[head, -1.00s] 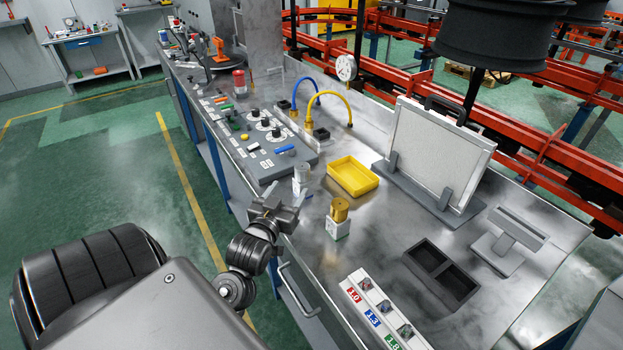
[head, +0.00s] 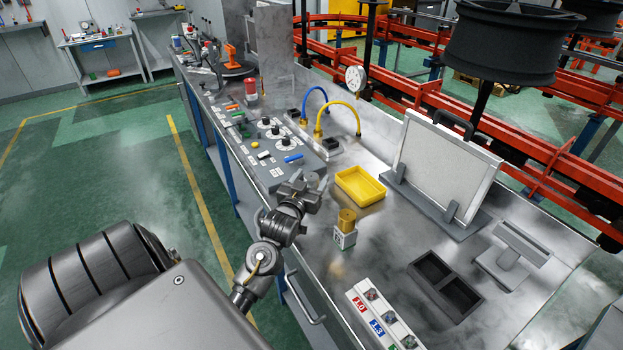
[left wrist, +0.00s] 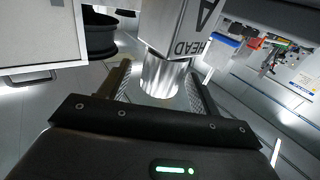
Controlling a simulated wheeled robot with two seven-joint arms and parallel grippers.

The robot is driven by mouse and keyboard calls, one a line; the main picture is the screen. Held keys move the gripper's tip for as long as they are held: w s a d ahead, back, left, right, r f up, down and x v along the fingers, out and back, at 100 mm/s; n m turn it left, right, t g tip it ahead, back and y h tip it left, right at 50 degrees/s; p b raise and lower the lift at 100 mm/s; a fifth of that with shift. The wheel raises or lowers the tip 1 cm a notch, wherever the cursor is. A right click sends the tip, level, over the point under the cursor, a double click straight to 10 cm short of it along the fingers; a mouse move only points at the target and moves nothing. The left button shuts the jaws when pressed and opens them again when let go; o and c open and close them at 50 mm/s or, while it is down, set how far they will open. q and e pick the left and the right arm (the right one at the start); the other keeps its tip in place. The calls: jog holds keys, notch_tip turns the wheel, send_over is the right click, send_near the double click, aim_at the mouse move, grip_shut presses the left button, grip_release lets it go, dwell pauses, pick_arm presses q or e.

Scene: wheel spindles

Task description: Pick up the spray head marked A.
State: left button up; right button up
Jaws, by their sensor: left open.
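The spray head marked A (left wrist: 182,28) shows in the left wrist view as a pale block with the letter A and the word HEAD, and a shiny silver cylinder joined to it. My left gripper (left wrist: 158,78) is open, with one finger on each side of the silver cylinder. Whether the fingers touch it I cannot tell. In the head view my left gripper (head: 311,187) is at the bench's near edge and hides most of this spray head. A second piece, a brass cylinder on a white block (head: 346,225), stands to its right. My right gripper is not in view.
A yellow tray (head: 360,185) lies just beyond the gripper. A control panel with knobs (head: 268,150) is to the left. The bench between is bare.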

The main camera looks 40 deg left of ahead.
pick_arm(q)
jog(key=shift+w+a, duration=0.15)
jog(key=shift+w, duration=0.2)
jog(key=shift+c, duration=0.2)
grip_shut()
